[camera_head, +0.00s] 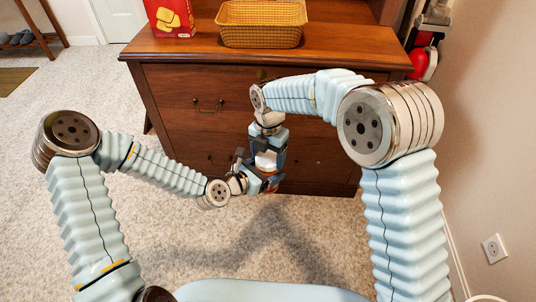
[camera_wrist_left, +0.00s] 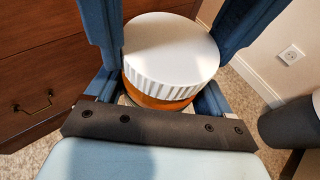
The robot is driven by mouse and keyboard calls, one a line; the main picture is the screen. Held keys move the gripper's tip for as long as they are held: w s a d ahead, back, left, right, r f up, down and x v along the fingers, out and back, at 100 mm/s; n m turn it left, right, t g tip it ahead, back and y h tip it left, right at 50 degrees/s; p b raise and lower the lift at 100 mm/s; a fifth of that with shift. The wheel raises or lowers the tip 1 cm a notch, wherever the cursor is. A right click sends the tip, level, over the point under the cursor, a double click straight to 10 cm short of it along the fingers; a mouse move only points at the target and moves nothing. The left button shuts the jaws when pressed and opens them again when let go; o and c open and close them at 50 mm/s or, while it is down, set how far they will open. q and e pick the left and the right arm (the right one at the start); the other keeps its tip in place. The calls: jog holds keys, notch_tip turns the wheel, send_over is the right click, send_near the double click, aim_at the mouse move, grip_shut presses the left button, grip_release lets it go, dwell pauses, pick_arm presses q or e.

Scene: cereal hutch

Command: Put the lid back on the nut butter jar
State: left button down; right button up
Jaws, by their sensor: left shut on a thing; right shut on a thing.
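The nut butter jar (camera_wrist_left: 160,98) has an orange-brown body and is held in the air in front of the dresser. The white ribbed lid (camera_wrist_left: 170,50) is at the jar's top, with no clear gap in the left wrist view; I cannot tell whether it is fully seated. The lid also shows in the head view (camera_head: 265,160). My left gripper (camera_head: 265,181) is shut on the jar, its blue fingers on either side of the body. My right gripper (camera_head: 266,153) comes from above and is shut on the lid. The fingers hide part of both.
A wooden dresser (camera_head: 330,45) with brass handles stands close behind the grippers. On it are a wicker basket (camera_head: 262,35) and a red box (camera_head: 170,18). A wall with an outlet (camera_head: 495,247) is at right.

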jog(key=m, duration=1.2)
jog(key=o, duration=1.2)
jog(key=shift+c, duration=0.2)
jog(key=shift+r, duration=0.1)
jog(key=shift+r, duration=2.15)
jog(key=shift+c, duration=0.4)
